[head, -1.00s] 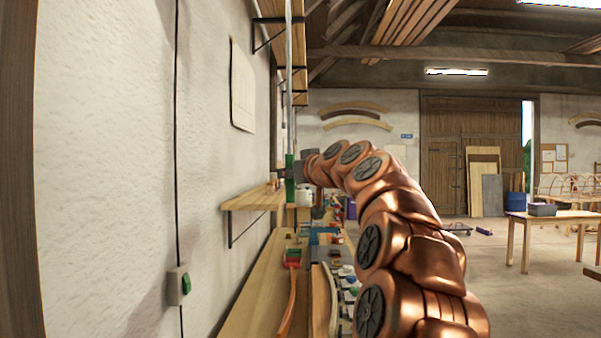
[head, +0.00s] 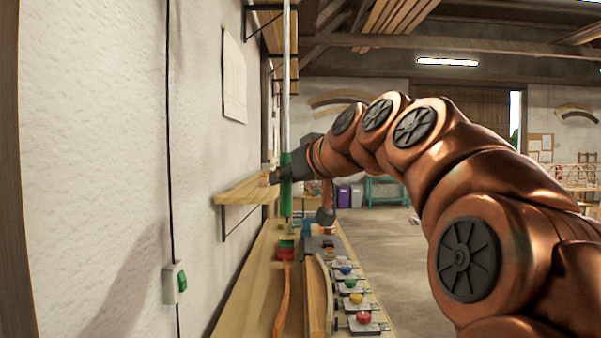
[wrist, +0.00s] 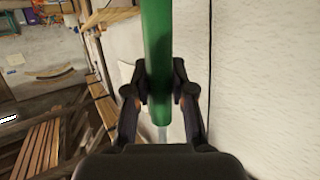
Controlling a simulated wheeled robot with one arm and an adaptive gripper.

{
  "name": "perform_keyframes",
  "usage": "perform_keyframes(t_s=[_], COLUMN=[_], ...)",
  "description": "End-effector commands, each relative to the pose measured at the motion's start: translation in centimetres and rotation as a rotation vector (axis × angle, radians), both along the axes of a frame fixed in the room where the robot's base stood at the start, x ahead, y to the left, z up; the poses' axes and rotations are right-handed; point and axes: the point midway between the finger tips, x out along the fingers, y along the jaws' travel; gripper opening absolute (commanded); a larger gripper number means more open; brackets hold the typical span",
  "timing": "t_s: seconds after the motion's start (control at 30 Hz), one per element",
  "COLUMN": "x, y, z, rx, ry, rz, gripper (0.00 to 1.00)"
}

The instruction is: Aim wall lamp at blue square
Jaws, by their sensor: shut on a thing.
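My gripper (head: 278,176) is shut on the green grip (head: 285,205) of a long upright pole, beside the wall above the workbench. The pole's pale grey shaft (head: 287,90) runs up out of the head view. In the wrist view, the green grip (wrist: 158,45) passes between both fingers of my gripper (wrist: 159,88). I cannot make out the wall lamp in either view. No blue square shows clearly; a small pale blue patch (wrist: 15,60) lies near curved laths in the wrist view, too small to identify.
A wooden wall shelf (head: 245,190) is close beside the grip. The workbench (head: 245,285) below carries a bent lath (head: 283,305) and several coloured buttons (head: 363,317). A green switch (head: 175,283) hangs on the wall at left. Open floor (head: 385,240) lies beyond the bench.

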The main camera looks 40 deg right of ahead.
Motion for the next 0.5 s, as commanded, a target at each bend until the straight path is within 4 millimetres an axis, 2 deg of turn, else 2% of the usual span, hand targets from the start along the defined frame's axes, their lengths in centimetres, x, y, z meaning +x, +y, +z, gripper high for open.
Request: perform_keyframes(t_s=[0.03, 0.13, 0.47, 0.5], x=[-0.45, -0.71, -0.73, -0.72], y=[0.76, 1.37, 1.44, 1.42], z=[0.9, 0.76, 0.58, 0.57], rx=[0.001, 0.01, 0.014, 0.013], ry=[-0.01, 0.001, 0.005, 0.005], rz=[0.005, 0.011, 0.012, 0.011], gripper=[0.0, 0.0, 0.0, 0.27])
